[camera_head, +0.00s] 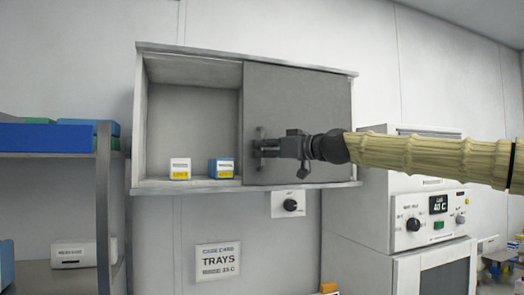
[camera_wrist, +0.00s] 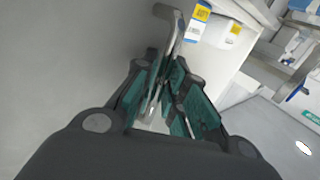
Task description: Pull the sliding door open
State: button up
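The grey sliding door (camera_head: 318,105) covers the right half of a wall cabinet (camera_head: 245,55); the left half stands open. A vertical metal handle (camera_head: 261,132) is fixed near the door's left edge. My gripper (camera_head: 264,148) reaches in from the right at the handle's height. In the wrist view, the handle (camera_wrist: 175,28) passes between the teal-padded fingers of my gripper (camera_wrist: 165,65), which look closed on it with little gap at the tips. The handle's middle is partly hidden by the fingers. The door surface (camera_wrist: 60,60) fills the left of that view.
A white box (camera_head: 180,168) and a blue box (camera_head: 221,168) stand in the open left half. A shelf unit (camera_head: 103,200) is at left. A white machine (camera_head: 425,212) stands below right of the cabinet. A TRAYS sign (camera_head: 218,262) hangs below.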

dwell(0.3)
jog(key=v, duration=1.2)
dwell(0.3)
